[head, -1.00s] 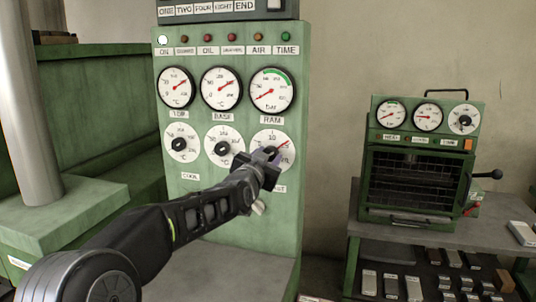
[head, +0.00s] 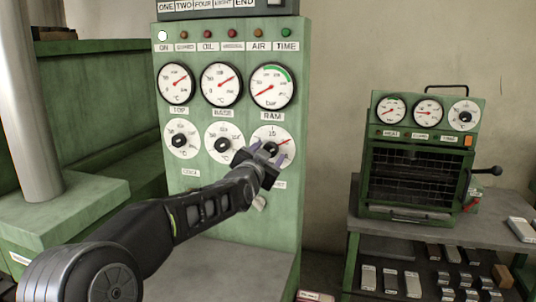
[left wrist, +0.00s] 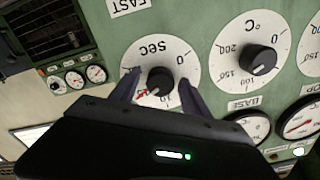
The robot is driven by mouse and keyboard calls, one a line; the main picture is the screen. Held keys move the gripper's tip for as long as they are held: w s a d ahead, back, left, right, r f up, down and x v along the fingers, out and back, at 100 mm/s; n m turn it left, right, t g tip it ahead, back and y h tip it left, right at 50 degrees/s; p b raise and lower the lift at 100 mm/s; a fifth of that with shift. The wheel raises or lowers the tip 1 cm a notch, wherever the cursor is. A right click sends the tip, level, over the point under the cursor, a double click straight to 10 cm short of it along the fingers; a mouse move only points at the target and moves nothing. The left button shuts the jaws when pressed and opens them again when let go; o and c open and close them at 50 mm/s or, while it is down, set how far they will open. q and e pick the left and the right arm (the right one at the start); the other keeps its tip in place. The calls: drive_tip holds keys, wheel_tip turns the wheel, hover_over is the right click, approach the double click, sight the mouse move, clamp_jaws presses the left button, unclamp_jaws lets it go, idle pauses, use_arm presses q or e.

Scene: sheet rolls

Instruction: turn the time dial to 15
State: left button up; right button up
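The time dial is the white SEC dial (head: 284,133) at the right of the green panel's lower row; it also shows in the left wrist view (left wrist: 185,72). Its black knob (left wrist: 160,80) sits at the centre. A red pointer shows past the 10 mark, partly hidden by my gripper. My left gripper (head: 267,152) is at this dial. In the left wrist view its fingers (left wrist: 160,95) are spread on either side of the knob, with gaps between. My right gripper is not in view.
Two similar dials (head: 182,139) (head: 223,143) stand left of it, with three gauges (head: 272,87) above. A small green oven (head: 415,160) stands on a grey table (head: 365,222) to the right. Several metal blocks (head: 390,277) lie on the shelf below.

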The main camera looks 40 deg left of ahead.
use_arm(q)
drive_tip(key=shift+o, duration=0.2)
drive_tip(key=shift+r, duration=0.1)
drive_tip(key=b+v, duration=0.1)
drive_tip(key=v, duration=0.6)
drive_tip(key=shift+s+d, duration=0.15)
drive_tip(key=shift+s, duration=0.2)
